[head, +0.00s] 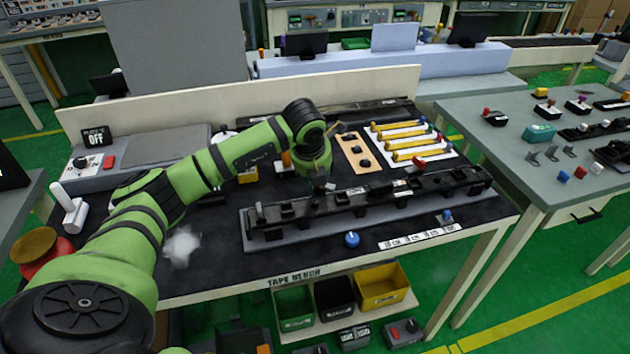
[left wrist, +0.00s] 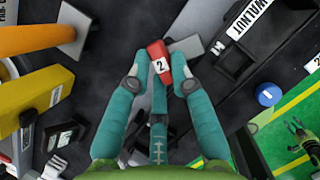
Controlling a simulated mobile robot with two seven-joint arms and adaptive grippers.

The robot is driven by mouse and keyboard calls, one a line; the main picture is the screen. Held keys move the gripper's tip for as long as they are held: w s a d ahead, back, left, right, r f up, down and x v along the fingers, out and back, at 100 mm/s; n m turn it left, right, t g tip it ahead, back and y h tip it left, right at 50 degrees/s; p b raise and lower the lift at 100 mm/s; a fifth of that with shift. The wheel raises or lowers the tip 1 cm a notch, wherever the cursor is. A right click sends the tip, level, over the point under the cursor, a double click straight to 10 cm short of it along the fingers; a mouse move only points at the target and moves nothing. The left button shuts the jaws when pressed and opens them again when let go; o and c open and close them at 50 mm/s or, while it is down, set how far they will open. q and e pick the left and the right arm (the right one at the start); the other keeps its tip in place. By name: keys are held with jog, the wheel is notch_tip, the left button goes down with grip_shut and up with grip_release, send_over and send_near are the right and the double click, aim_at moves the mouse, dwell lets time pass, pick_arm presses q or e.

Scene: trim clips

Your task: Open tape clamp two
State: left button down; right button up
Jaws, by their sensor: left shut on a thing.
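The tape clamp two lever (left wrist: 157,53) is a small red tab with a white "2" label, seen in the left wrist view. My left gripper (left wrist: 160,88) has its teal fingertips on both sides of the tab's lower end and is shut on it. In the head view my left gripper (head: 318,178) reaches down over the back edge of the long black clamp fixture (head: 365,208), left of its middle. The tab is too small and covered to make out there. My right gripper does not show in the head view.
A blue knob (head: 352,239) and a white label strip (head: 420,236) lie in front of the fixture. Yellow rods (head: 400,140) and a tan holder (head: 357,152) stand behind it. A control box (head: 82,167) is at left. Colored bins (head: 380,287) sit below the bench front.

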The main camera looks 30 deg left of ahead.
pick_arm(q)
jog(key=shift+w+d+r+n+g+y+b, duration=0.15)
jog(key=shift+n+y+b, duration=0.2)
jog(key=shift+n, duration=0.4)
jog(key=shift+s+f+n+g+y+b, duration=0.15)
jog(key=shift+n+y+b, duration=0.15)
jog(key=shift+n, duration=0.45)
jog(key=shift+w+r, duration=0.1)
jog(key=c, duration=1.1)
grip_release()
jog(key=v, duration=1.2)
